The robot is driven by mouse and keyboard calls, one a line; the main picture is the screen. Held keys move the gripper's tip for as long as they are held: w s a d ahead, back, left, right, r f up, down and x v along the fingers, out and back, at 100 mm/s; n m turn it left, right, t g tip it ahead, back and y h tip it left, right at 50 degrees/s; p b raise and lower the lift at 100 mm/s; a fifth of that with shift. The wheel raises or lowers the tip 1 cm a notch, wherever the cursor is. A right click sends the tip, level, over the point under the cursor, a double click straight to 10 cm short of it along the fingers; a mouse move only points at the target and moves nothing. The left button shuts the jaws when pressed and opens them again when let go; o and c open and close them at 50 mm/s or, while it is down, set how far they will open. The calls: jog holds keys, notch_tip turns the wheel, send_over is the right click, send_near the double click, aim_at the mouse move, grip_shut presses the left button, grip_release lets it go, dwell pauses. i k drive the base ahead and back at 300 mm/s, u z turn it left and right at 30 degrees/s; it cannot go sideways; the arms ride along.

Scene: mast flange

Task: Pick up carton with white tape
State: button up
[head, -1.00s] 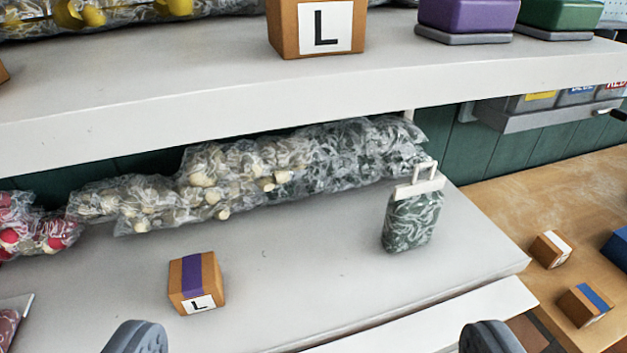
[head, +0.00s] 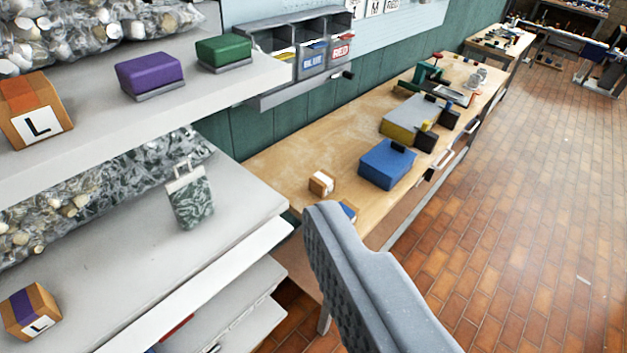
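The carton with white tape (head: 321,183) is a small brown box on the wooden bench, near its left end. A carton with blue tape (head: 348,209) sits just in front of it, mostly hidden by my gripper. Only one large grey finger of my gripper (head: 365,275) shows, at bottom centre. Its ridged pad faces left with nothing against it, so the gripper looks open and empty. The other finger is out of view. In the picture the fingertip is just below the white-taped carton, with no visible contact.
A blue box (head: 386,165) stands to the right on the wooden bench (head: 290,160). The grey shelf (head: 110,245) at left holds a green patterned bag (head: 190,200) and a purple-taped carton (head: 30,312). Brick floor (head: 500,220) is open at right.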

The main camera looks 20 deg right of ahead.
aim_at(323, 183)
jog(key=z, duration=0.9)
jog(key=k, duration=1.1)
jog(key=z, duration=1.3)
jog(key=i, duration=2.75)
jog(key=u, duration=0.65)
jog(key=i, duration=1.15)
jog(key=u, duration=1.45)
jog(key=i, duration=1)
jog(key=u, duration=0.7)
